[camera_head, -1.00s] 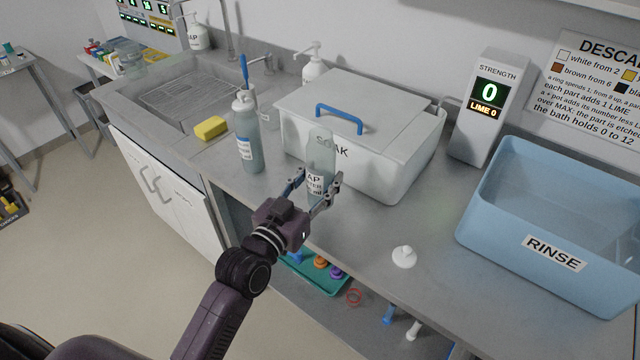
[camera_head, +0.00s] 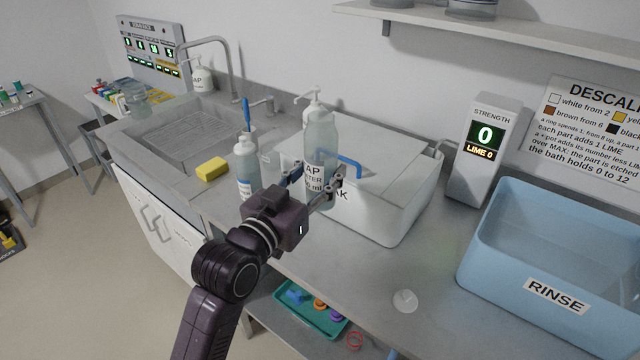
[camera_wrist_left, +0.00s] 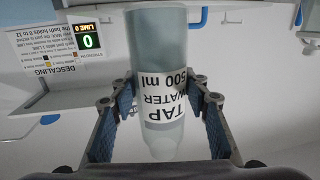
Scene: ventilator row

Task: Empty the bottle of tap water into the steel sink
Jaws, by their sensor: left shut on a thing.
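The tap water bottle (camera_head: 321,140) is clear with a white label. My left gripper (camera_head: 312,190) is shut on it and holds it upright, raised in front of the white SOAK tub. In the left wrist view the bottle (camera_wrist_left: 158,60) stands between the two finger pads of the gripper (camera_wrist_left: 160,115), its label reading TAP WATER 500 ml. A white pump top behind shows just above the bottle, so I cannot tell its mouth clearly. The steel sink (camera_head: 190,128) is at the left back of the counter, with a curved tap over it. My right gripper is not in view.
Another bottle with a blue-edged label (camera_head: 246,165) stands left of my gripper, near a yellow sponge (camera_head: 211,169) by the sink edge. The SOAK tub (camera_head: 405,215) and blue RINSE tub (camera_head: 540,297) fill the right. A white cap (camera_head: 405,300) lies on the counter.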

